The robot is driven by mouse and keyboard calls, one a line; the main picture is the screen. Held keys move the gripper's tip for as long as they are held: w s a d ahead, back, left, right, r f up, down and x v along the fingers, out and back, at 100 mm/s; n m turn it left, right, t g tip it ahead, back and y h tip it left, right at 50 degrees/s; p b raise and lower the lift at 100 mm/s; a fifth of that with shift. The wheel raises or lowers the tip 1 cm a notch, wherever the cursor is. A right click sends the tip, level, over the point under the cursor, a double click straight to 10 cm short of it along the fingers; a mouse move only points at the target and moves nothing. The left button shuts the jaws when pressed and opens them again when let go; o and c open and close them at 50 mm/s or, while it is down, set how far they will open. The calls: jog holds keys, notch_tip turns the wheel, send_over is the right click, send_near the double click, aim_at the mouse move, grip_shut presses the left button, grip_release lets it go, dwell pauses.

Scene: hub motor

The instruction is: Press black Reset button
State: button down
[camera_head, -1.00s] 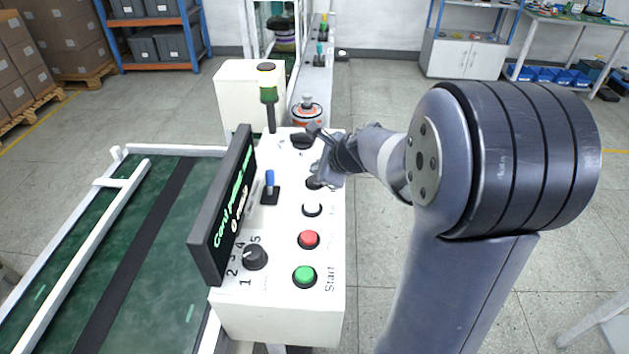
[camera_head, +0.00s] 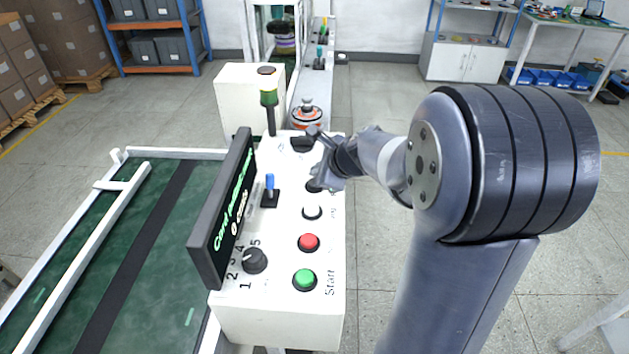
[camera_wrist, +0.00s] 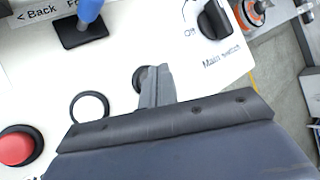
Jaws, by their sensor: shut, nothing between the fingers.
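The black Reset button (camera_head: 313,187) is on the white control panel (camera_head: 272,312), beyond the white button (camera_head: 312,212). My gripper (camera_head: 319,182) is over it and hides much of it in the head view. In the wrist view my gripper's fingers (camera_wrist: 156,72) are together and empty. The round black button (camera_wrist: 138,80) shows just left of them, partly covered by the fingers. I cannot tell whether the fingertips touch it.
Red (camera_head: 308,242) and green (camera_head: 304,279) buttons and a selector knob (camera_head: 254,260) sit nearer. A blue joystick (camera_head: 270,183) and tilted display (camera_head: 222,215) stand left. The main switch (camera_wrist: 213,20) is beyond the gripper. Open floor lies right of the panel.

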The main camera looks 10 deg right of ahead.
jog(key=shift+f, duration=0.15)
dwell(0.7)
jog(key=shift+f+b, duration=0.3)
jog(key=shift+b, duration=0.05)
jog(key=shift+f+b, duration=0.55)
jog(key=shift+f, duration=0.05)
dwell(0.5)
jog(key=shift+r, duration=0.1)
jog(key=shift+r+p, duration=0.95)
jog(key=shift+p, duration=0.05)
notch_tip(320, 180, up, 5)
jog(key=p, duration=0.4)
jog(key=shift+p, duration=0.4)
